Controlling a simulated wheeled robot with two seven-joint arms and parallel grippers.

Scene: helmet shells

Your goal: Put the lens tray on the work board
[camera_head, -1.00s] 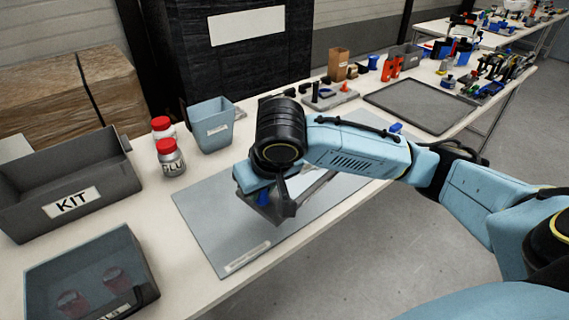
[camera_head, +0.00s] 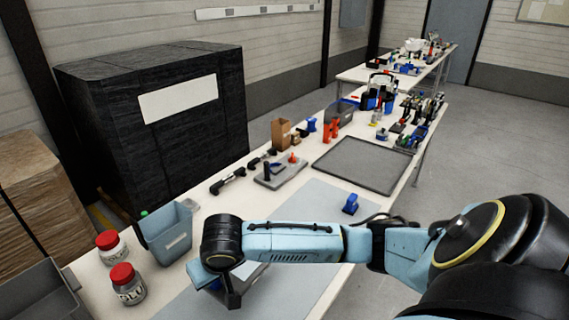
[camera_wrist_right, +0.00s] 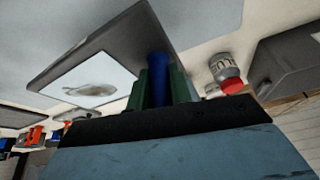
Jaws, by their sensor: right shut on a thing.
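The lens tray (camera_wrist_right: 118,42) is a flat dark grey plate in the right wrist view. It carries a white panel with a clear, lens-like round piece (camera_wrist_right: 97,89). My right gripper (camera_wrist_right: 160,88) is shut on it, its green fingers on either side of an upright blue part (camera_wrist_right: 157,66). In the head view my right gripper (camera_head: 222,284) is over the pale grey work board (camera_head: 316,203), and my arm and wrist hide most of the tray. Whether the tray touches the board cannot be told. My left gripper is not in view.
Two red-capped jars (camera_head: 128,286) and a grey-blue bin (camera_head: 168,233) stand left of the board. A blue clip-like piece (camera_head: 350,204) sits near its right edge. Beyond lie a dark grey mat (camera_head: 362,165) and a small tool plate (camera_head: 280,172).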

